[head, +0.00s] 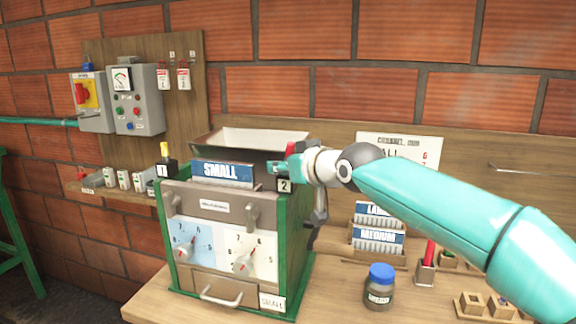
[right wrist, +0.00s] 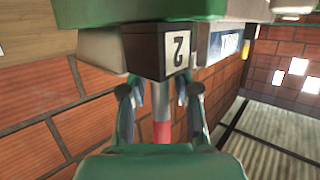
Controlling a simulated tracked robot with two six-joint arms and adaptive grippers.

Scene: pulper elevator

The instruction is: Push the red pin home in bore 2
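The red pin (head: 291,147) stands at the block marked 2 (head: 284,185), on the machine's right front corner. In the right wrist view its red part (right wrist: 162,131) and grey shank show below the dark block (right wrist: 160,48); that picture is upside down. The shank runs to the block; bore 2's mouth is hidden, so its depth cannot be told. My right gripper (right wrist: 162,92) has one finger on each side of the pin, with gaps visible between. In the head view my right gripper (head: 281,168) is at the block. My left gripper is out of view.
The machine has a green frame (head: 303,240), a hopper (head: 255,139) and a SMALL sign (head: 222,173). A yellow-topped pin (head: 165,150) stands at block 1 (head: 162,171). A blue-lidded jar (head: 380,285) and another red pin in a holder (head: 429,254) stand on the bench at right.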

